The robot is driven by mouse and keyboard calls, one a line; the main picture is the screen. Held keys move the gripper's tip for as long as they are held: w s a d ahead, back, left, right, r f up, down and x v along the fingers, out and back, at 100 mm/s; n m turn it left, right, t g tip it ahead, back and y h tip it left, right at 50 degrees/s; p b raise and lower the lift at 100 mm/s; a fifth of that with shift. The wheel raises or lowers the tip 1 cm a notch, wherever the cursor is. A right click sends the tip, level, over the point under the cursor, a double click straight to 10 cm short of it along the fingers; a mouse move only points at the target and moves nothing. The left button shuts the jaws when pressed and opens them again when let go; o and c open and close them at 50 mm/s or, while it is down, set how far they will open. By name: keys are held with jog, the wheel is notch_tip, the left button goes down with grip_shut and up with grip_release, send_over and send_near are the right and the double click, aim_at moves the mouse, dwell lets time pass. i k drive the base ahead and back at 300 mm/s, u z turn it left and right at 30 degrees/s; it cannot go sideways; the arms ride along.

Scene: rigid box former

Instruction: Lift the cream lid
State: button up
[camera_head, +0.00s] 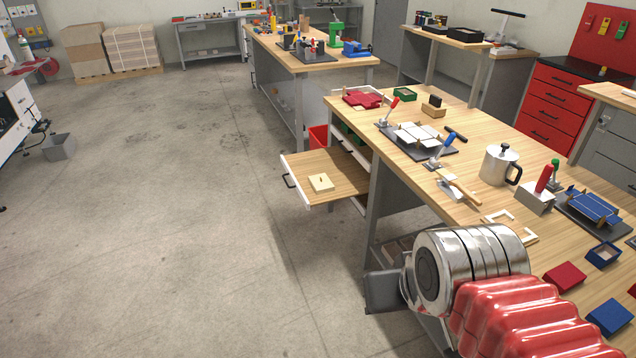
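A cream lid (321,182), a small pale square with a dark spot on top, lies in the open wooden drawer (345,168) on the left side of the near workbench. Nothing touches it from above. My gripper (384,291) shows only as a grey part beyond the silver wrist of my arm, low in the picture. It is to the right of and nearer than the lid, well apart from it. Its fingers cannot be made out, so whether it is open or shut does not show.
The near workbench (455,185) carries a metal jug (499,165), toggle-clamp fixtures, a cream frame (511,224), and red and blue boxes. A bench leg (378,205) stands between the drawer and my arm. Concrete floor (180,230) left of the drawer is clear.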

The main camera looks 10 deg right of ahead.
aim_at(321, 183)
jog(key=u, duration=0.05)
jog(key=i, duration=2)
jog(key=u, duration=0.65)
jog(key=i, duration=1.15)
jog(key=u, duration=0.2)
